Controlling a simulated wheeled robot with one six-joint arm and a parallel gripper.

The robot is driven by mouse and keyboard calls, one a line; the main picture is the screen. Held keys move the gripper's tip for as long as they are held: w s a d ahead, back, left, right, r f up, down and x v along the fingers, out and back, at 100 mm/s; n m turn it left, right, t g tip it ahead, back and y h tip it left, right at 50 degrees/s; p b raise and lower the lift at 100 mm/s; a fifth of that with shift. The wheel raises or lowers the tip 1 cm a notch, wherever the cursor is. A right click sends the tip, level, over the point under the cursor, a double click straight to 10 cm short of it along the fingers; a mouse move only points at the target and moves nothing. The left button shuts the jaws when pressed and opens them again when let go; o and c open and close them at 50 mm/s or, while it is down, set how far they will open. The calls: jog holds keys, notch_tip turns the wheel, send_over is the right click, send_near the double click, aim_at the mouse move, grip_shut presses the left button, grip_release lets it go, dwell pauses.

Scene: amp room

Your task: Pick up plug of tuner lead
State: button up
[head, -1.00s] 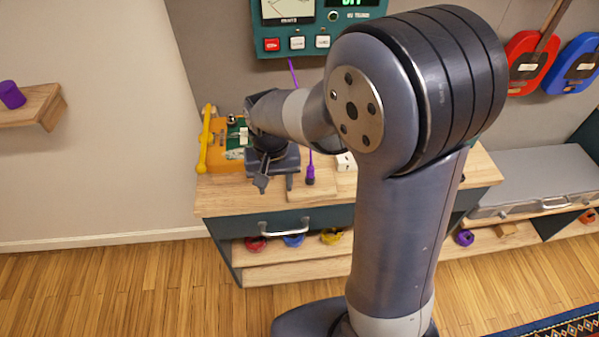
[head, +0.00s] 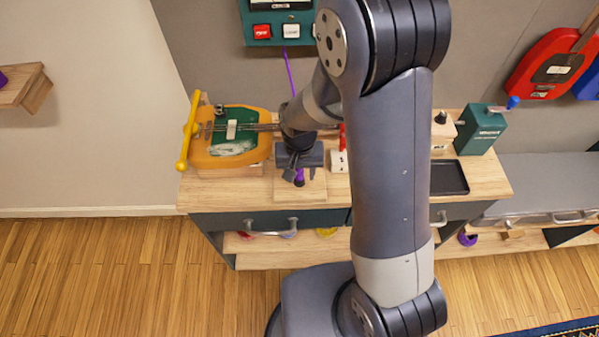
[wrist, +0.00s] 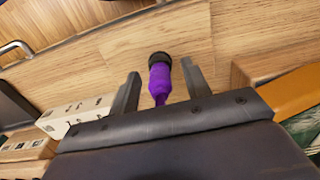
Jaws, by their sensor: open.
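The plug of the tuner lead is purple with a black end. In the wrist view the plug (wrist: 160,80) lies between the two open fingers of my gripper (wrist: 160,69), with its black end near the fingertips. No finger visibly touches it. In the head view my gripper (head: 301,176) hangs over the bench, and the plug (head: 299,178) shows just below and between the fingers. The purple lead (head: 289,72) runs down from the teal tuner (head: 276,30) on the wall. My wrist hides the middle of the lead.
An orange and green instrument body (head: 236,157) with a yellow bar stands left on the wooden bench (head: 215,195). A white switch box (head: 339,162) stands close right of my gripper. A black tray (head: 449,177) and a teal box (head: 481,130) are farther right.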

jog(key=shift+c, duration=0.4)
grip_shut()
notch_tip(320, 180, up, 10)
jog(key=shift+f+b, duration=0.15)
jog(key=shift+b, duration=0.2)
notch_tip(320, 180, up, 3)
jog(key=shift+r+p, duration=0.2)
jog(key=shift+p, duration=1)
jog(key=shift+w, duration=0.15)
